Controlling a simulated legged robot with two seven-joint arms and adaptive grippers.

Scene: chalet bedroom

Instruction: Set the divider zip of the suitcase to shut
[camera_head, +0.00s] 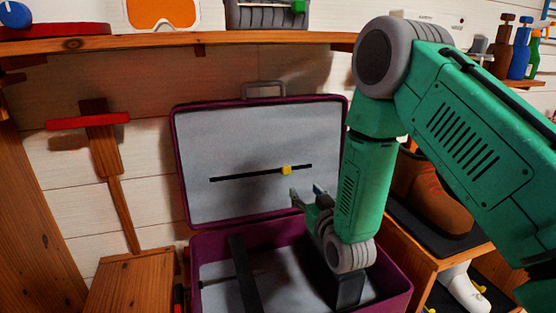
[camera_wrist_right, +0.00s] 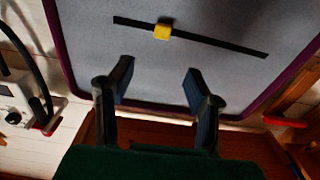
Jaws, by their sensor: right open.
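The purple suitcase (camera_head: 398,288) stands open with its lid raised. A grey divider panel (camera_head: 240,140) fills the lid. A black zip track (camera_head: 240,176) crosses it at a slight slant, with a yellow zip slider (camera_head: 286,170) nearer the right end. My right gripper (camera_head: 306,192) is open and empty, just below and right of the slider in the head view. In the right wrist view, the slider (camera_wrist_right: 162,32) shows beyond the gap between the open fingers (camera_wrist_right: 159,75), not touching them. My left gripper is not in view.
A wooden shelf (camera_head: 210,40) runs above the lid. A wooden post with a red bar (camera_head: 88,121) stands at the left. A brown boot (camera_head: 440,195) sits on a cabinet at the right. A black strap (camera_head: 245,275) lies across the suitcase base.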

